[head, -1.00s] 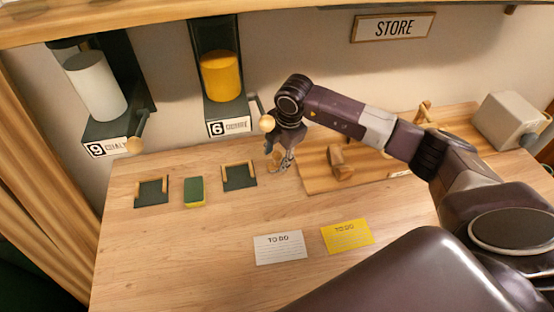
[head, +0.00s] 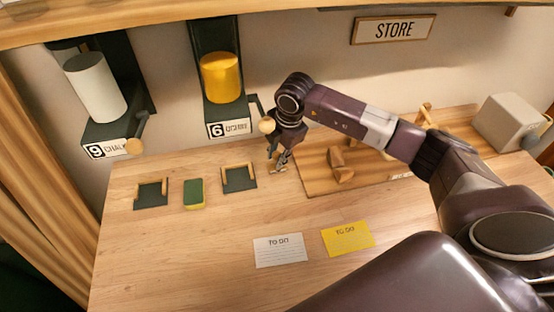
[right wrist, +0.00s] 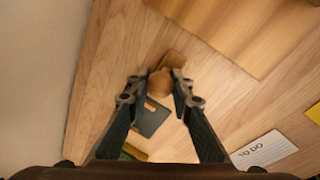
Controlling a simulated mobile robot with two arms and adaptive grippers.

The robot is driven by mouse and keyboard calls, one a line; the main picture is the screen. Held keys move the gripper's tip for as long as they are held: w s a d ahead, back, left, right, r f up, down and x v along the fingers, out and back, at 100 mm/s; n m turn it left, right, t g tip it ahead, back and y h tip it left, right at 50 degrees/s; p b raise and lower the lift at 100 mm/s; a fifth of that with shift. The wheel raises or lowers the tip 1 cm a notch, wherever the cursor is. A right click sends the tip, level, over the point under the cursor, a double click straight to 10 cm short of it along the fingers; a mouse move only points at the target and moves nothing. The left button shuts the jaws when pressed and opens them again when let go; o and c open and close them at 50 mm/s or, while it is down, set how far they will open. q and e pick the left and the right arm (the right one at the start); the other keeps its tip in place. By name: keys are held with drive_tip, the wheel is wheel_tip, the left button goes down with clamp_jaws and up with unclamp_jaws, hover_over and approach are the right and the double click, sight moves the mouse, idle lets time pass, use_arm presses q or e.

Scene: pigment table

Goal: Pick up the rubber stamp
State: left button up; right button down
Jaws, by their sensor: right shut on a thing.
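The rubber stamp (right wrist: 160,82), a brown wooden piece with a rounded handle, is between the fingertips of my right gripper (right wrist: 158,92) in the right wrist view. The fingers are shut on it. In the head view my right gripper (head: 279,162) points down, low over the table beside the left edge of the wooden board. The stamp is small there and partly hidden by the fingers. I cannot tell whether it still touches the table. My left gripper is not in view.
A wooden board (head: 315,183) with wooden pieces lies right of the gripper. Dark holders (head: 151,194) (head: 239,178) and a green-yellow sponge (head: 194,193) are left. White (head: 279,250) and yellow (head: 348,238) cards lie in front. Wall dispensers (head: 226,115) hang behind.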

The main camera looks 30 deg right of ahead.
drive_tip(key=shift+b+v, duration=0.9)
drive_tip(key=shift+v, duration=0.3)
drive_tip(key=s+a+b, duration=0.1)
drive_tip(key=s+b, duration=0.1)
drive_tip(key=s, duration=0.3)
drive_tip(key=s+a+b, duration=0.2)
drive_tip(key=s, duration=0.4)
drive_tip(key=s+a+b, duration=0.1)
drive_tip(key=s+b, duration=0.1)
drive_tip(key=s, duration=0.4)
drive_tip(key=shift+a+r, duration=0.2)
drive_tip(key=shift+a, duration=0.1)
